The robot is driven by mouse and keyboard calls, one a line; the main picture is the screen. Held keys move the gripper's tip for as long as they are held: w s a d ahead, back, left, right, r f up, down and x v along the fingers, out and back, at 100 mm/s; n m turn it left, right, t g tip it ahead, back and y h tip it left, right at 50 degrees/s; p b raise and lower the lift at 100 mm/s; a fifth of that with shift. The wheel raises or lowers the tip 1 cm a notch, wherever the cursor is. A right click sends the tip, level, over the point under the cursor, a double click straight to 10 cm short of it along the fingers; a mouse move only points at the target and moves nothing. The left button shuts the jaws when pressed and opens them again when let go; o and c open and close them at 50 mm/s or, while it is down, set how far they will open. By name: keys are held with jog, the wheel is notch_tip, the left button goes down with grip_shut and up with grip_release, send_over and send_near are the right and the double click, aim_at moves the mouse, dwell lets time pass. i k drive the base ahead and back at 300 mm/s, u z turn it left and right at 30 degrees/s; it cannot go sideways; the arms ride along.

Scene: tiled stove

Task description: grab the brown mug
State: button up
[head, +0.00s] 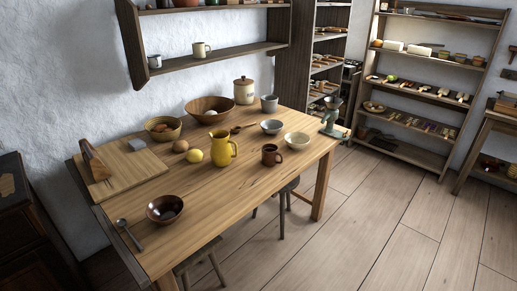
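The brown mug (270,156) stands upright near the front right edge of the wooden table (235,187), with its handle toward the right. A yellow pitcher (221,147) stands to its left and a cream bowl (297,141) to its right, both apart from it. The mug's near side is unobstructed. My gripper is not in view.
A dark bowl (165,208) and a spoon (129,234) lie at the table's near left. A green grinder (332,117) stands at the right end. Stools (283,195) are partly under the table. The floor (370,215) to the right is clear.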

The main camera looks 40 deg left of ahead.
aim_at(273, 157)
jog(key=u, duration=0.65)
jog(key=i, duration=1.15)
jog(key=u, duration=1.6)
jog(key=i, duration=0.45)
jog(key=u, duration=0.5)
